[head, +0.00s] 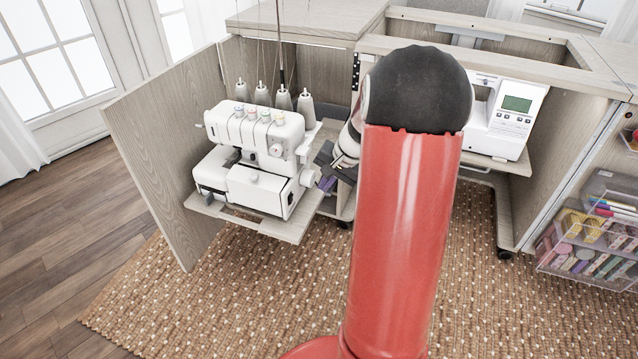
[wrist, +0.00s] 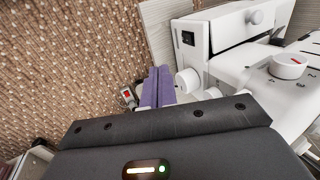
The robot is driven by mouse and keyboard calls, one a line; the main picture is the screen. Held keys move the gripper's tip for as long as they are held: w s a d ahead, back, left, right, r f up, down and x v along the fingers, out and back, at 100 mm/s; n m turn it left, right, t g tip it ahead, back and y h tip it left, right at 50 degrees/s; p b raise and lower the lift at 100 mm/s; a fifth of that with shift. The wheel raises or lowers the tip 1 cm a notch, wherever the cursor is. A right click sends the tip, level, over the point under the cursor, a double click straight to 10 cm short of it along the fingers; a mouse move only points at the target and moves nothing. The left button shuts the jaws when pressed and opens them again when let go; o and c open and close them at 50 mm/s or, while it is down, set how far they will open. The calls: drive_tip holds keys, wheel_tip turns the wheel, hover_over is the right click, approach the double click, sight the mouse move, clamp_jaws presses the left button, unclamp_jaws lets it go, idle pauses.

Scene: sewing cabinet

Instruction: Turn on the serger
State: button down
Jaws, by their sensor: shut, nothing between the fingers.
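The white serger (head: 250,185) sits on a pull-out shelf at the left of the cabinet, with thread cones (head: 283,98) behind it. Its right side faces my gripper and has a round handwheel (head: 307,178). In the wrist view the serger body (wrist: 226,52) is at the upper right. A small black rocker switch (wrist: 188,38) is on its side panel, apart from the fingertips. My gripper (head: 328,183) is just right of the handwheel. Its purple fingers (wrist: 157,73) are shut and empty, beside the white handwheel (wrist: 188,80). I cannot tell if they touch it.
The shelf (head: 290,230) juts out under the serger. A wooden door panel (head: 160,150) stands open at left. A white sewing machine (head: 505,115) is at right, partly behind my arm. Clear drawers (head: 600,235) stand far right. A small red-and-white item (wrist: 127,95) shows left of the fingers.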

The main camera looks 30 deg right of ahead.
sight(292, 196)
drive_tip(key=w+a+f, duration=0.4)
drive_tip(key=w+f, duration=0.1)
drive_tip(key=f, duration=0.1)
drive_tip(key=shift+w+a+f, duration=0.2)
drive_tip(key=shift+w+f, duration=0.15)
drive_tip(key=shift+w+a+r, duration=0.1)
drive_tip(key=shift+w+a, duration=0.15)
drive_tip(key=shift+w, duration=0.1)
drive_tip(key=shift+r, duration=0.1)
drive_tip(key=shift+r+p, duration=0.6)
drive_tip(key=shift+r, duration=0.15)
